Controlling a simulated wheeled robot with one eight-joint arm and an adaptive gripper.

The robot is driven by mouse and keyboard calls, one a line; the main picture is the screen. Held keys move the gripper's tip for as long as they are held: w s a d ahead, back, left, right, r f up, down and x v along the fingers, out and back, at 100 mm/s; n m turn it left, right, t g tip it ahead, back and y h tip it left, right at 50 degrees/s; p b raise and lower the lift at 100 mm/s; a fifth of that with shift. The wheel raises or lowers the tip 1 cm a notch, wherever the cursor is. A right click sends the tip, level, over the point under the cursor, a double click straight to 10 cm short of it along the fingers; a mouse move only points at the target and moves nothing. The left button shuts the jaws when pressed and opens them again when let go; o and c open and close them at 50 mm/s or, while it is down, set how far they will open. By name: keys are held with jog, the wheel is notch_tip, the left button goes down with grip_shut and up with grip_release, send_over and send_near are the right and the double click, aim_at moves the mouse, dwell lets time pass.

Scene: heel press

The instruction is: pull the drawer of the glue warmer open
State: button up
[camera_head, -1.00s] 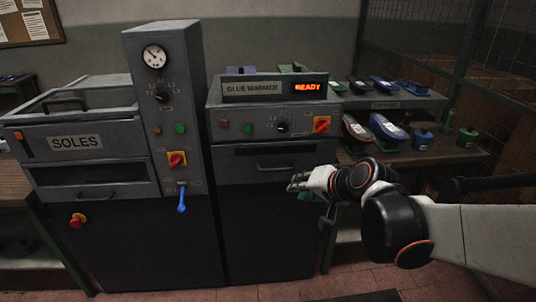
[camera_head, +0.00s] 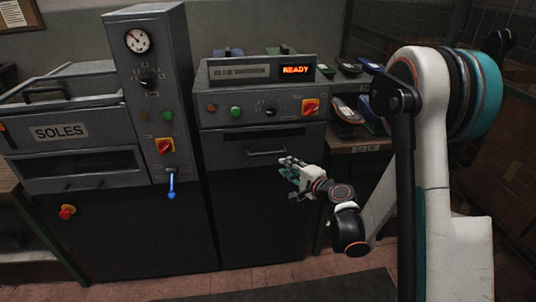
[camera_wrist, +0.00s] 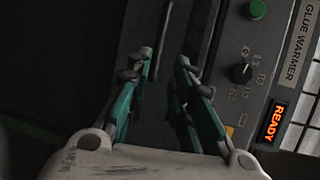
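The glue warmer (camera_head: 222,115) is a grey metal cabinet with a lit READY display (camera_head: 297,70). Its drawer (camera_head: 232,150), below a dark slot, looks shut, its front flush with the cabinet. The drawer's bar handle (camera_head: 267,152) is uncovered in the head view. My gripper (camera_head: 286,165) is just right of and below the handle, seemingly apart from it. In the wrist view my gripper (camera_wrist: 162,62) is open, its two teal fingers spread. A dark bar, apparently the handle (camera_wrist: 161,32), lies ahead between the fingertips; its distance from them is unclear.
The soles press (camera_head: 85,165) stands at the left with a blue lever (camera_head: 171,185) hanging from its column. A drying rack (camera_head: 362,143) with shoes is behind my arm at the right. The floor (camera_head: 285,275) before the warmer looks open.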

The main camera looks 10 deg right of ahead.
aim_at(269, 154)
jog(key=x, duration=0.6)
jog(key=b+x, duration=0.1)
jog(key=x, duration=0.5)
jog(key=shift+w+f, duration=0.2)
jog(key=shift+f, duration=0.1)
jog(key=shift+w+a, duration=0.3)
jog(key=shift+w, duration=0.3)
jog(key=shift+c, duration=0.2)
grip_shut()
